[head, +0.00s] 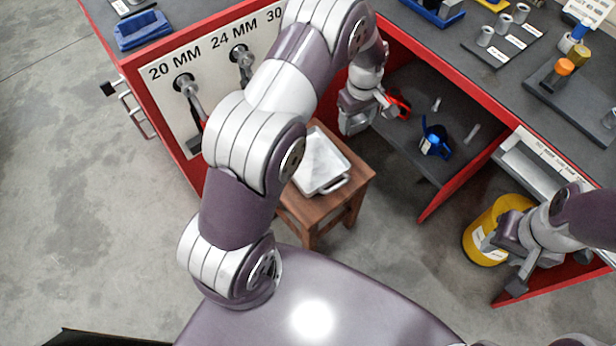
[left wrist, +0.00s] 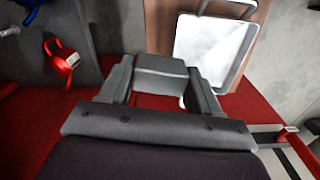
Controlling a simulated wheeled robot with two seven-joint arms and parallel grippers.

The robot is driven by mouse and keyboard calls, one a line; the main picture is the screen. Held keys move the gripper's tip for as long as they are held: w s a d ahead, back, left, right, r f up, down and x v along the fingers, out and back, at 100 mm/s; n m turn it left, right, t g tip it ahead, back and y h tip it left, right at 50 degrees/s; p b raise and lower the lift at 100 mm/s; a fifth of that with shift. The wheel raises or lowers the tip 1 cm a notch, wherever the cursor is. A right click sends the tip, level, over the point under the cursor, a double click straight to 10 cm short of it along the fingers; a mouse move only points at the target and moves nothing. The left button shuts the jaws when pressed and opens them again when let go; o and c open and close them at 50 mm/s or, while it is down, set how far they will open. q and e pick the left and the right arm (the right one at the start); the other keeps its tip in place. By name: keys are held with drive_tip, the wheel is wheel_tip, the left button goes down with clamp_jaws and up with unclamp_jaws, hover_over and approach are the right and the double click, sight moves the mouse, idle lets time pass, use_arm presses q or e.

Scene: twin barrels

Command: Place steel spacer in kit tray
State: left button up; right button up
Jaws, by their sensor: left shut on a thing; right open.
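My left gripper (head: 356,118) is in front of the open cabinet bay, near the far side of the stool. In the left wrist view my left gripper (left wrist: 160,80) is shut on a grey block-like thing (left wrist: 160,66) between its fingers; I cannot tell if this is the steel spacer. The white kit tray (head: 318,165) lies on a wooden stool, partly behind my left arm. In the left wrist view the tray (left wrist: 212,45) is beyond the fingers to the right. My right gripper (head: 503,266) is open and empty beside the yellow bucket.
Several grey cylinders (head: 485,36) stand on the bench top. The red cabinet edge (head: 452,192) borders the bay.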

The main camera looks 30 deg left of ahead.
use_arm(q)
drive_tip(key=shift+w+d+f+n+b, duration=0.15)
drive_tip(key=shift+f+n+b, duration=0.3)
drive_tip(key=shift+f, duration=0.45)
drive_tip(key=shift+a+f+n, duration=0.2)
drive_tip(key=shift+f+n, duration=0.05)
drive_tip(key=b, duration=0.3)
hover_over(312, 163)
wheel_tip(312, 163, down, 6)
drive_tip(key=shift+f, duration=0.1)
wheel_tip(312, 163, down, 4)
drive_tip(key=shift+r+b, duration=0.1)
drive_tip(key=shift+b, duration=1.05)
use_arm(e)
wheel_tip(312, 163, down, 8)
drive_tip(key=shift+d+r, duration=0.25)
drive_tip(key=shift+s, duration=0.1)
